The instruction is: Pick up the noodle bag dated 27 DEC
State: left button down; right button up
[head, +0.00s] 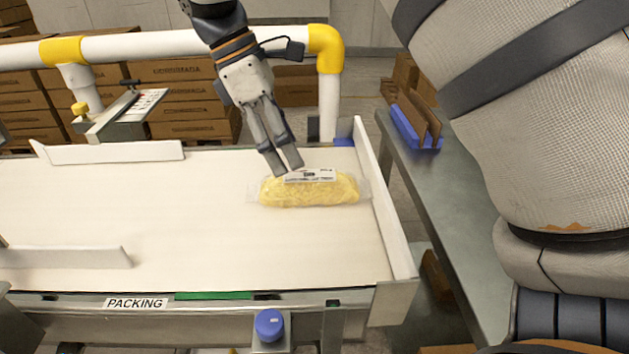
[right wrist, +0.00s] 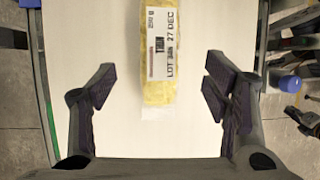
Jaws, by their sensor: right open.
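The noodle bag (head: 318,191) is a clear pack of yellow noodles with a white label, lying flat at the right end of the belt. In the right wrist view its label reads "27 DEC", "THIN" and "LOT"; the bag (right wrist: 158,92) lies lengthwise at top centre. My right gripper (head: 283,168) is above the belt at the bag's far left side in the head view. In the right wrist view its fingers (right wrist: 160,82) are wide apart, one on each side of the bag's line, with nothing between them held. My left gripper is not in view.
The white belt (head: 140,215) is otherwise clear. Low white guides (head: 110,153) stand along it, and an end wall (head: 385,205) closes the right end close to the bag. A white and yellow rail (head: 180,44) runs behind. A grey side table (head: 425,190) holds a blue bin (head: 412,128).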

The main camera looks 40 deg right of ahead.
aim_at(302, 174)
jog(key=x, duration=0.8)
jog(key=shift+d+f+p, duration=0.15)
jog(key=shift+d+p, duration=0.05)
jog(key=shift+p, duration=0.15)
jog(key=c, duration=1.5)
